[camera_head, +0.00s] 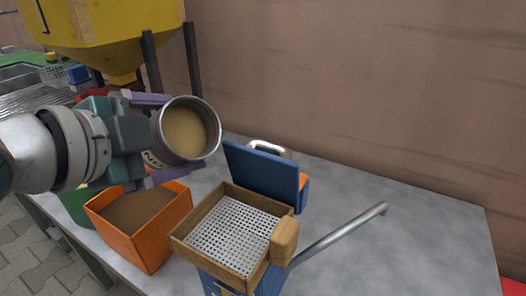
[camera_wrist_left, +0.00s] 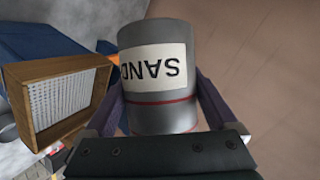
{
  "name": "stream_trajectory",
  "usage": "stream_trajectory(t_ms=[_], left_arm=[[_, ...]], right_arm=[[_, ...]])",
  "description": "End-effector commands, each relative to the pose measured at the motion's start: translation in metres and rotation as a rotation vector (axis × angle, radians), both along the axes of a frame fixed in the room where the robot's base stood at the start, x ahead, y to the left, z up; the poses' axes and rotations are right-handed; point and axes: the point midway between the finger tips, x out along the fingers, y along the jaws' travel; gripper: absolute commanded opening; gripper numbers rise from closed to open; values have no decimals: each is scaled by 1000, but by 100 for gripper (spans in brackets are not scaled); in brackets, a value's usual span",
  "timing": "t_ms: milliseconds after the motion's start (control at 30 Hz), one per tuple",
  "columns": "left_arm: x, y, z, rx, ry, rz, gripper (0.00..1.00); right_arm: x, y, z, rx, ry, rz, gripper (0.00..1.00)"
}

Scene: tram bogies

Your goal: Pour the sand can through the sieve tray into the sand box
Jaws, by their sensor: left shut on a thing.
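My left gripper (camera_head: 150,137) is shut on the grey sand can (camera_head: 160,128), its two purple fingers on either side of it. The can is tilted, its open mouth toward the head camera, with tan sand inside. In the left wrist view the can (camera_wrist_left: 158,105) shows its SAND label upside down. The wooden sieve tray (camera_head: 237,268), with a white perforated mesh, rests over a blue box (camera_head: 268,283), right of and below the can; it also shows in the left wrist view (camera_wrist_left: 38,133). I cannot tell whether that blue box is the sand box. My right gripper is not in view.
An orange box (camera_head: 163,236) with brown contents stands left of the sieve tray. A raised blue lid (camera_head: 258,172) stands behind the tray. A metal lever (camera_head: 340,233) sticks out to the right. A yellow hopper (camera_head: 115,30) stands at the back left. The grey table is clear at right.

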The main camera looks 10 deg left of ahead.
Motion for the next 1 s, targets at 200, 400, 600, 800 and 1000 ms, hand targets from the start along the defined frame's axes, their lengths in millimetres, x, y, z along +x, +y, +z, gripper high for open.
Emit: stream_trajectory(t_ms=[200, 400, 600, 800, 1000], left_arm=[[1, 1, 1, 12, -9, -1, 30], [1, 3, 2, 23, -15, -1, 30], [1, 4, 2, 35, -20, -1, 30], [2, 5, 3, 45, -25, -1, 30], [2, 7, 4, 55, -31, -3, 30]], right_arm=[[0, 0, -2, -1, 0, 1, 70], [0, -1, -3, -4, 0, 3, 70], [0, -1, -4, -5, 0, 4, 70], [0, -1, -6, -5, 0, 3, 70], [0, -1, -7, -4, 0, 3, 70]])
